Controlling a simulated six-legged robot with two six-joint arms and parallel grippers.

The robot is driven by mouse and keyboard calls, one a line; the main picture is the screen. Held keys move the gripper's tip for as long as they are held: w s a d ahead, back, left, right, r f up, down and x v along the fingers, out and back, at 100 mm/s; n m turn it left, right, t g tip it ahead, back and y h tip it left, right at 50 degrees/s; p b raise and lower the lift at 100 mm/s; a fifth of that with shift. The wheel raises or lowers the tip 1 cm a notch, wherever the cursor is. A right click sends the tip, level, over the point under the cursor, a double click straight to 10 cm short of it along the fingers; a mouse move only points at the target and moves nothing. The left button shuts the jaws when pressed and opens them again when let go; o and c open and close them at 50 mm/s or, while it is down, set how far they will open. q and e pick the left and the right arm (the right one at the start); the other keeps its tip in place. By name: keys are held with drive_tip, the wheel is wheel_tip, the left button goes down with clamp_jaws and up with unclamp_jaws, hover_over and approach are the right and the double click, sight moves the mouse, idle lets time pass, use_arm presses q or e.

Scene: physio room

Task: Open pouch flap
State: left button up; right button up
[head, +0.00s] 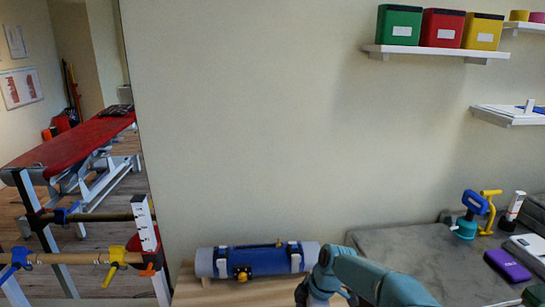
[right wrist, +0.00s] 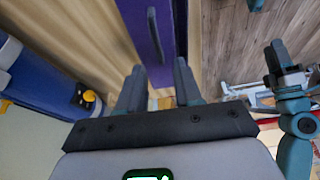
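A blue roll-shaped pouch (head: 262,261) with light grey ends, two pale straps and a yellow knob lies on a wooden surface at the bottom middle of the head view. Its blue side and yellow knob also show at the left of the right wrist view (right wrist: 40,82). Its flap looks closed, though its edge is hard to make out. My right gripper (right wrist: 158,85) is open and empty, with the pouch off to one side of its fingers. In the head view only part of my right arm shows, just right of the pouch.
A grey padded table (head: 430,262) at the right holds a purple case (head: 507,265) and blue, yellow and white tools. Parallel bars (head: 85,258) and a red treatment bench (head: 75,145) stand at the left. A shelf (head: 437,53) with bins hangs above. The wall behind the pouch is bare.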

drive_tip(key=shift+f, duration=0.15)
drive_tip(key=shift+w+f+b, duration=0.1)
drive_tip(key=shift+f+b, duration=0.6)
drive_tip(key=shift+f, duration=0.05)
drive_tip(key=shift+f+b, duration=1.3)
drive_tip(key=shift+f, duration=0.2)
drive_tip(key=c, duration=0.6)
